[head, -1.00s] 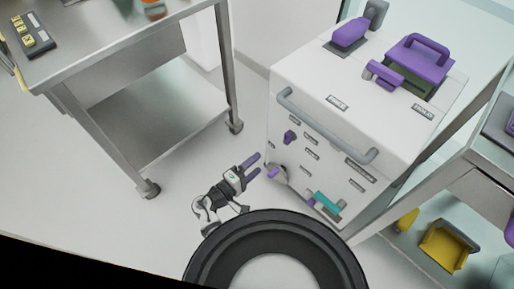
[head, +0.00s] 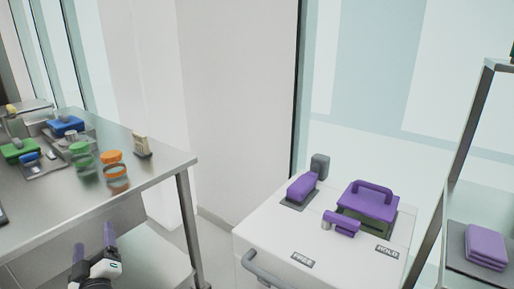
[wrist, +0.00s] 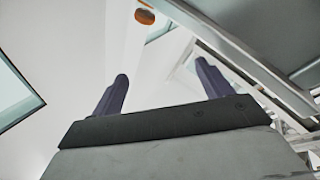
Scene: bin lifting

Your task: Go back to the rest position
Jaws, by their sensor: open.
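My gripper (head: 93,243) is at the lower left of the head view, its two purple-grey fingers pointing up and apart. It is in front of the left steel table and looks empty. The wrist view shows my gripper (wrist: 160,95) open, with nothing between the fingers. Past the fingers, the wrist view shows pale walls, a round orange thing (wrist: 145,16) and a metal frame at upper right. Most of my arm is outside the head view.
The steel table (head: 150,178) at left carries blue, green and orange-lidded items. A white cabinet (head: 330,262) with a grey handle (head: 275,275) stands at centre right, with purple items (head: 370,203) on top. A metal rack with folded purple cloths (head: 486,245) is at right.

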